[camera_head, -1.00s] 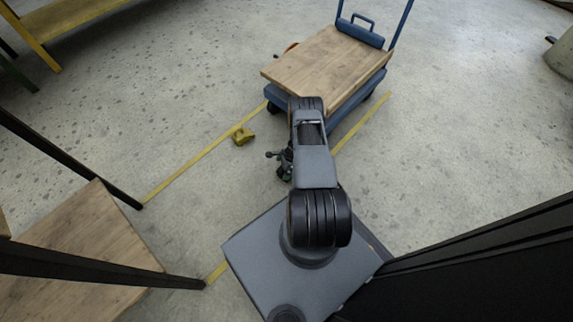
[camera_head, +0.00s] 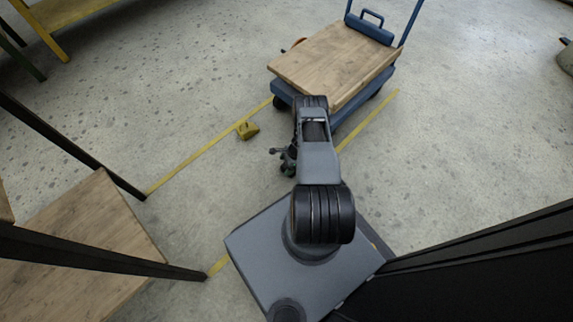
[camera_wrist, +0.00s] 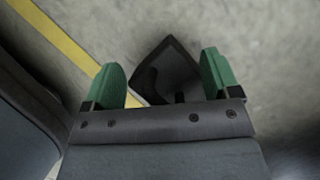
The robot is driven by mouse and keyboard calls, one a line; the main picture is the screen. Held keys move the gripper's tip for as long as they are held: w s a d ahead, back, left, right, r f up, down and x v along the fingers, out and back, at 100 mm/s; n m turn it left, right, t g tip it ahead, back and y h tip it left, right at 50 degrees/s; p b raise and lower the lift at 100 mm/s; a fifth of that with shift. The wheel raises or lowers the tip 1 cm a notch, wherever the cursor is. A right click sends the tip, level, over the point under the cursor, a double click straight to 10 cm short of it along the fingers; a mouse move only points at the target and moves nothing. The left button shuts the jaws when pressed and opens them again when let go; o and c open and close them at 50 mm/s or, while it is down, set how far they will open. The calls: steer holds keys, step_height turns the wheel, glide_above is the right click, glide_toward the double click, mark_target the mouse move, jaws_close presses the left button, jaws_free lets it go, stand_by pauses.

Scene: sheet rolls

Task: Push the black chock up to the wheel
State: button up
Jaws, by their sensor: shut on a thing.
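The black chock (camera_wrist: 168,75) lies between the two green fingers of my gripper (camera_wrist: 163,80) in the wrist view, tilted to the fingers. My gripper is shut on it. In the head view my gripper (camera_head: 289,165) is low beside my forearm, mostly hidden by the arm, and the black chock cannot be made out. The blue cart (camera_head: 330,65) with a wooden deck stands beyond my arm. One dark wheel (camera_head: 279,102) shows under its near left corner, apart from my gripper. Another wheel (camera_head: 376,95) shows at its right side.
A yellow chock (camera_head: 248,130) lies by the left yellow floor line (camera_head: 195,157). A second yellow line (camera_head: 368,120) runs at right. A wooden shelf with black posts (camera_head: 95,240) stands close at left, a black panel (camera_head: 490,270) close at right. The floor between the lines is open.

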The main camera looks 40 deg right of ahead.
steer(key=shift+c, duration=1.1)
steer(key=shift+w+d+f+b, duration=0.1)
steer(key=shift+d+f+b, duration=0.05)
steer(key=shift+d+b, duration=0.3)
steer(key=shift+c, duration=0.2)
steer(key=d+b, duration=0.4)
steer(key=d, duration=0.1)
steer(key=shift+w, duration=0.25)
steer(key=shift+w+d+b, duration=0.15)
steer(key=shift+d+b, duration=0.55)
steer(key=shift+d, duration=0.5)
steer(key=shift+w+d, duration=0.15)
steer(key=shift+d, duration=1.2)
steer(key=shift+w+d, duration=0.1)
steer(key=shift+d, duration=1.2)
steer(key=o, duration=1)
steer(key=shift+o, duration=0.3)
